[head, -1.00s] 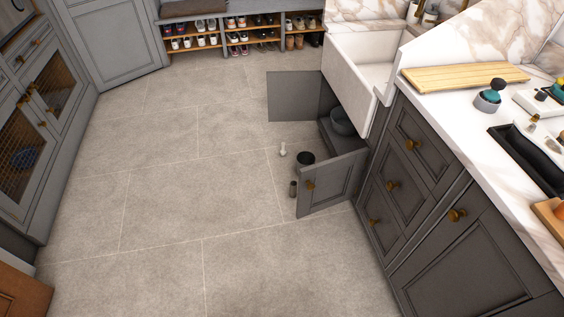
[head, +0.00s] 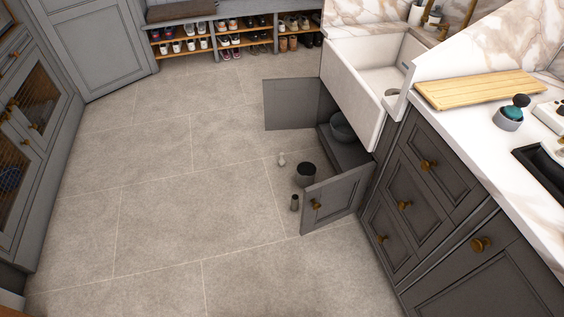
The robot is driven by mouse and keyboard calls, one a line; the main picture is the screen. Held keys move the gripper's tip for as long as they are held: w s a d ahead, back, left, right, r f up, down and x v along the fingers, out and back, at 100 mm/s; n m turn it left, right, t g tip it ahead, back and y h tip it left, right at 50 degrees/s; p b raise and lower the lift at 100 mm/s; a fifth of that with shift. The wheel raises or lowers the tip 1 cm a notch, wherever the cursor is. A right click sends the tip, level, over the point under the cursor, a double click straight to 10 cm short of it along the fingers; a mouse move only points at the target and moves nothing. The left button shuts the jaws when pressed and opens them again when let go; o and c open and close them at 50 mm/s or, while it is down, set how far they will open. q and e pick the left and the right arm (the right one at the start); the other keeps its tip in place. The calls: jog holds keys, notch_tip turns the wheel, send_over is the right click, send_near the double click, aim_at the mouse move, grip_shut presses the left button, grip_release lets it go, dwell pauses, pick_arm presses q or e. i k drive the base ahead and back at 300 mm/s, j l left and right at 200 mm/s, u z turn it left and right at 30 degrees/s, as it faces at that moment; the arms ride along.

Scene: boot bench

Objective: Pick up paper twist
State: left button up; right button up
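A small pale object (head: 281,159) stands on the floor in front of the open cabinet under the sink. It may be the paper twist, but it is too small to tell. A dark round pot (head: 305,175) and a small dark cylinder (head: 294,202) stand on the floor near it, beside the open cabinet door (head: 336,198). Neither of my grippers shows in the head view.
The cabinet's far door (head: 291,104) is also open, and a grey bowl (head: 342,126) sits inside. A drawer-fronted counter (head: 437,158) runs along the right. A shoe rack (head: 236,38) stands at the back, and cabinets line the left. The middle floor (head: 180,210) is clear.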

aim_at(281, 162)
jog(key=i+j+z, duration=0.1)
jog(key=i+j, duration=0.15)
jog(key=i, duration=0.2)
jog(key=i+j+z, duration=0.15)
jog(key=i+j, duration=0.2)
jog(key=i, duration=0.15)
